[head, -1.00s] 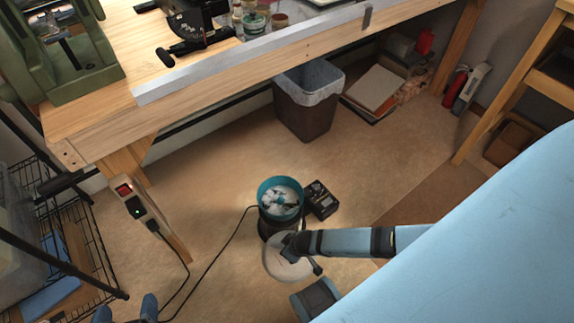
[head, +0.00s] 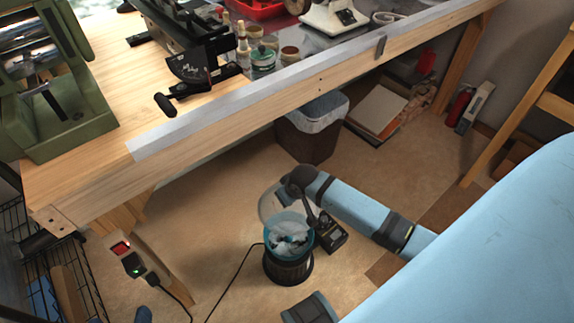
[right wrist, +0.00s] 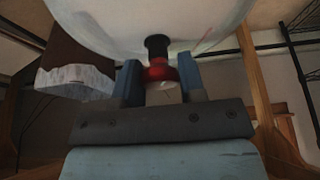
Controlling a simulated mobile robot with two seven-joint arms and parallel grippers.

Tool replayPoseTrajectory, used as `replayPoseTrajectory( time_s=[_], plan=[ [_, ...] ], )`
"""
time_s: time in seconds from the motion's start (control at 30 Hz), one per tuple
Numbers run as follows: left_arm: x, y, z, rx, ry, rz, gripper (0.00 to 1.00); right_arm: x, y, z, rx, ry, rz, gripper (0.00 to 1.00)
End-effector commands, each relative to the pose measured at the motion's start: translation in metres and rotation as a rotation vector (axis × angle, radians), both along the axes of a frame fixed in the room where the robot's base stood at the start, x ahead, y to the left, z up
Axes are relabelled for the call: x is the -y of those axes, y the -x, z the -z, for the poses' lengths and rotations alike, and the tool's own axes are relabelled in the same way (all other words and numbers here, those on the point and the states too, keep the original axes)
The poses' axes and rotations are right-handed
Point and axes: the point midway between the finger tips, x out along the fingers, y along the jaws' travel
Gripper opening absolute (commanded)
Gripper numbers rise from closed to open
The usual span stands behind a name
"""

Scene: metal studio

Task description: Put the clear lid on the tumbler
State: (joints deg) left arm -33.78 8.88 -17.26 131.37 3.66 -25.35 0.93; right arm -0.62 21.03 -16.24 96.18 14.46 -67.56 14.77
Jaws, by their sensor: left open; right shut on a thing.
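The tumbler (head: 289,262) stands upright on the floor, a dark ribbed drum with a teal rim and pale and dark contents inside. The clear lid (head: 268,205) is a see-through disc just above and behind the tumbler's rim, tilted and apart from being seated on it. My right gripper (right wrist: 161,84) is shut on the lid's red and black knob, and the lid (right wrist: 150,22) fills the top of the right wrist view. In the head view my right wrist hides part of the lid.
A black box (head: 329,236) sits right of the tumbler, and a black cable (head: 238,270) runs left from it. A power strip (head: 132,262) is on the bench leg. The workbench (head: 230,120) overhangs behind, with a bin (head: 312,135) below.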

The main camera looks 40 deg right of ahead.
Motion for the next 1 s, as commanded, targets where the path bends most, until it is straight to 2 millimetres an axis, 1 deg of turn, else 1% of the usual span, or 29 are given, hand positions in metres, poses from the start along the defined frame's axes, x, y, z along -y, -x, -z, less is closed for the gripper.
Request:
replayPoseTrajectory(
  time_s=[0.03,0.13,0.3,0.4,0.5,0.67,0.77,0.8,0.9,1.0],
  plan=[
    [0.005,-0.005,-0.009,0.056,0.024,0.012,0.87,0.0,0.001,0.02,-0.005,0.0,0.001,0.0],
    [0.014,-0.011,-0.026,0.139,0.075,0.025,0.87,-0.001,0.001,0.048,-0.003,0.0,0.0,0.0],
    [0.026,-0.015,-0.058,0.283,0.165,0.052,0.87,-0.001,0.0,0.094,-0.002,0.001,-0.001,0.0],
    [0.032,-0.014,-0.075,0.356,0.215,0.068,0.87,-0.001,0.0,0.115,-0.001,0.0,-0.001,0.0],
    [0.035,-0.012,-0.087,0.403,0.249,0.078,0.87,-0.001,0.0,0.129,0.0,0.0,-0.001,0.0],
    [0.037,-0.012,-0.092,0.42,0.264,0.085,0.87,-0.001,0.0,0.138,0.0,0.0,-0.001,0.0],
    [0.038,-0.011,-0.092,0.433,0.275,0.091,0.87,-0.001,0.0,0.148,-0.001,0.0,-0.001,0.0],
    [0.039,-0.011,-0.093,0.442,0.282,0.094,0.87,-0.001,0.0,0.154,0.0,0.0,-0.001,0.0],
    [0.04,-0.012,-0.081,0.406,0.271,0.102,0.87,0.0,0.0,0.172,-0.002,0.001,-0.001,0.0],
    [0.04,-0.013,-0.076,0.384,0.263,0.107,0.87,0.0,0.0,0.18,0.0,0.001,-0.002,0.0]
  ],
)
